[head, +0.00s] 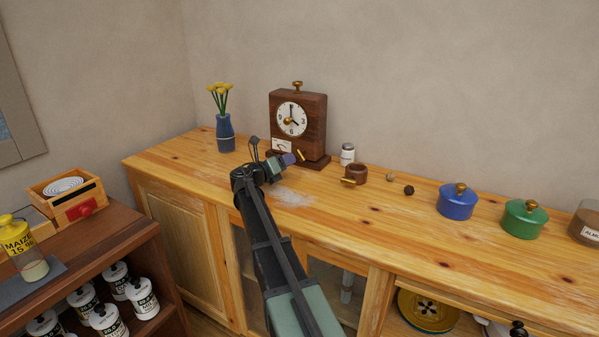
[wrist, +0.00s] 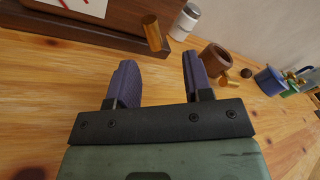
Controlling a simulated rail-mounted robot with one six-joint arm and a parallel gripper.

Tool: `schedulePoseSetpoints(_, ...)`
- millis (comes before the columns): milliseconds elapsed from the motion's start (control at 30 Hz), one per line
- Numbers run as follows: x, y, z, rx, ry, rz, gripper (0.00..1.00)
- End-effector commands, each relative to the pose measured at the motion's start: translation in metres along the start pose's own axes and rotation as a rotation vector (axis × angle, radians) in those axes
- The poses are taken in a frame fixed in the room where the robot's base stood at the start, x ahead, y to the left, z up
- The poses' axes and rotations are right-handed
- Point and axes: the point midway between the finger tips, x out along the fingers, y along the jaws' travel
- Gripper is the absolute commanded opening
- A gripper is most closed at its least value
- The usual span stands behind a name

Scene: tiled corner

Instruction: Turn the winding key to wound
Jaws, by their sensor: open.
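A dark wooden clock (head: 312,118) with a white dial stands at the back of the wooden counter. A brass key-like piece (head: 301,156) shows low on its front, right of a white card (head: 282,146). In the wrist view the brass piece (wrist: 152,33) stands just beyond my fingertips, in front of the clock's base (wrist: 100,32); a red mark shows on the card (wrist: 85,6). My gripper (head: 287,160) is in front of the clock's lower part. In the wrist view my gripper (wrist: 159,68) is open, its purple fingers apart with only counter between them. Part of the clock's lower front is hidden.
Right of the clock are a white-lidded jar (head: 347,154), a brown cup (head: 356,173), small balls (head: 409,190), a blue pot (head: 457,202) and a green pot (head: 524,219). A blue flower vase (head: 225,134) stands left. The front counter is mostly clear.

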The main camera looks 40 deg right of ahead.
Motion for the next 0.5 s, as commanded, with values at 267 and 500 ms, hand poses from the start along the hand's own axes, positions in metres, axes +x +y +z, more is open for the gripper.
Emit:
schedulePoseSetpoints(267,0.060,0.009,-0.010,0.001,0.002,-0.001,0.46)
schedulePoseSetpoints(500,0.076,0.008,-0.011,0.001,0.001,0.000,0.46)
